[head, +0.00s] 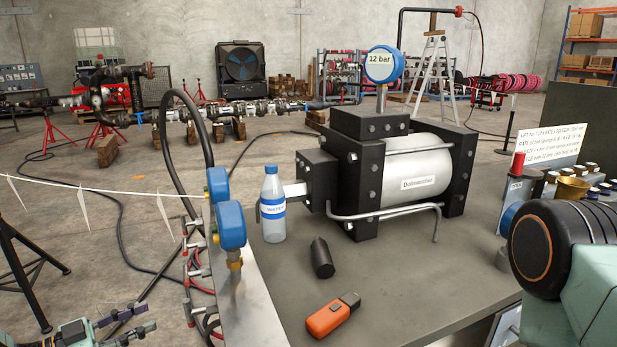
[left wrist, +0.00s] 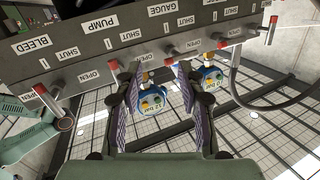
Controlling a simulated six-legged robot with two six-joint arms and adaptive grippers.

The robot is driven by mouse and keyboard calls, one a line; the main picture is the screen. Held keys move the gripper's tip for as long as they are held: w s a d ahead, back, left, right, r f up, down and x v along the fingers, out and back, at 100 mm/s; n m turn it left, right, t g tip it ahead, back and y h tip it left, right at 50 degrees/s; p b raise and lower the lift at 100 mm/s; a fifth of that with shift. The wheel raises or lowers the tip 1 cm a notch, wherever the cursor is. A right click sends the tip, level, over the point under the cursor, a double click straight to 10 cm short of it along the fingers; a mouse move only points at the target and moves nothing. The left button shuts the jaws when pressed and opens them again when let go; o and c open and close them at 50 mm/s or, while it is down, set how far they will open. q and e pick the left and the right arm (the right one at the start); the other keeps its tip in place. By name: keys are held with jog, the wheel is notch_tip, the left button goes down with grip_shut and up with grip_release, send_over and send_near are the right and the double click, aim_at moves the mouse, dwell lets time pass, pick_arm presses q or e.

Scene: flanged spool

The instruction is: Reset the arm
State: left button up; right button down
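My left gripper (head: 146,318) shows at the lower left edge of the head view, low and left of the bench. In the left wrist view its two fingers (left wrist: 160,78) stand apart with nothing held between them. Beyond the fingers is a dark valve panel (left wrist: 140,50) with labels such as BLEED, PUMP and GAUGE and red-tipped levers. A blue gauge (left wrist: 150,101) shows between the fingers, apparently beyond them. Part of my right arm (head: 570,250) fills the lower right of the head view; its gripper is out of frame.
On the grey bench (head: 430,280) stand a black-and-silver pump block (head: 390,170) with a 12 bar gauge (head: 383,65), a water bottle (head: 272,205), a black cylinder (head: 321,258) and an orange tool (head: 328,319). Blue-covered gauges (head: 231,225) line its left edge. A black stand (head: 25,265) is at far left.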

pick_arm(q)
jog(key=s+d+f+n+g+y, duration=0.25)
jog(key=d+f+n+y, duration=0.2)
jog(key=f, duration=0.25)
jog(key=s+d+f+n+g+y, duration=0.1)
jog(key=s+d+f+n+y, duration=0.35)
jog(key=f+n, duration=0.2)
jog(key=s+d+g+y, duration=0.1)
jog(key=s+d+g, duration=0.1)
jog(key=s, duration=0.7)
jog(key=s+d+f+g+y, duration=0.1)
jog(key=s+g, duration=0.3)
jog(key=s, duration=0.5)
jog(key=s+d+f+g+y, duration=0.1)
jog(key=s+d+g, duration=0.2)
jog(key=s, duration=0.6)
jog(key=shift+s+d+f, duration=0.15)
jog(key=shift+s+d, duration=0.1)
jog(key=shift+s, duration=0.05)
